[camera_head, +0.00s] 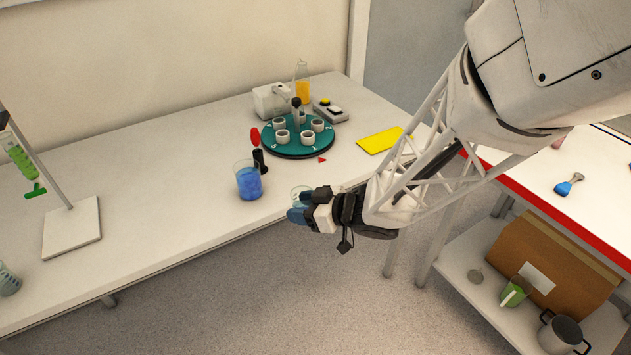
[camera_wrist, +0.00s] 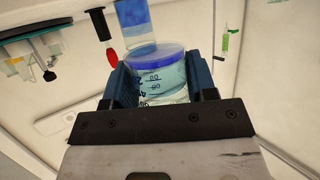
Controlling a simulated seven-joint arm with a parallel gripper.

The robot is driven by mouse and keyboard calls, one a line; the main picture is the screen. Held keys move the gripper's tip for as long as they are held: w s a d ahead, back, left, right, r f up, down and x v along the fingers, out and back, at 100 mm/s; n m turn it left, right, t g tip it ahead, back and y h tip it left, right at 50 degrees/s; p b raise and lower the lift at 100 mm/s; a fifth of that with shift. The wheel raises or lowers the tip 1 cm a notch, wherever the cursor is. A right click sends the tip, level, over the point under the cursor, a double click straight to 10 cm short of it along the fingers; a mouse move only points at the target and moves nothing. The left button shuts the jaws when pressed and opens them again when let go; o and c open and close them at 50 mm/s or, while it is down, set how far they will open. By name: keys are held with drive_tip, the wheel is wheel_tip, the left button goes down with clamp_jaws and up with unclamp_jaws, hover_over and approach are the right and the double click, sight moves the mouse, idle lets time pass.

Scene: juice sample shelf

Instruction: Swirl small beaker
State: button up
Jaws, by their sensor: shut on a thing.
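My gripper (camera_head: 299,214) is shut on a small clear beaker (camera_head: 299,192) near the front edge of the white table. In the wrist view the small beaker (camera_wrist: 162,75) sits between the two blue fingers of my gripper (camera_wrist: 162,88), with dark graduation marks and a blue band at its rim. In the head view the gripper hides most of the beaker. Whether its base touches the table cannot be told. A larger beaker of blue liquid (camera_head: 249,181) stands upright on the table to the left of my gripper, apart from it. It also shows in the wrist view (camera_wrist: 135,22).
A black stand with a red paddle (camera_head: 256,145) stands behind the blue beaker. A teal carousel with white cups (camera_head: 298,152) is farther back. A yellow folder (camera_head: 385,140) lies right. A stand with a green-filled tube (camera_head: 70,226) is left. The table between is mostly clear.

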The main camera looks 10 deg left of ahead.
sight(299, 192)
drive_tip(key=shift+r, duration=2.35)
drive_tip(key=shift+d, duration=0.1)
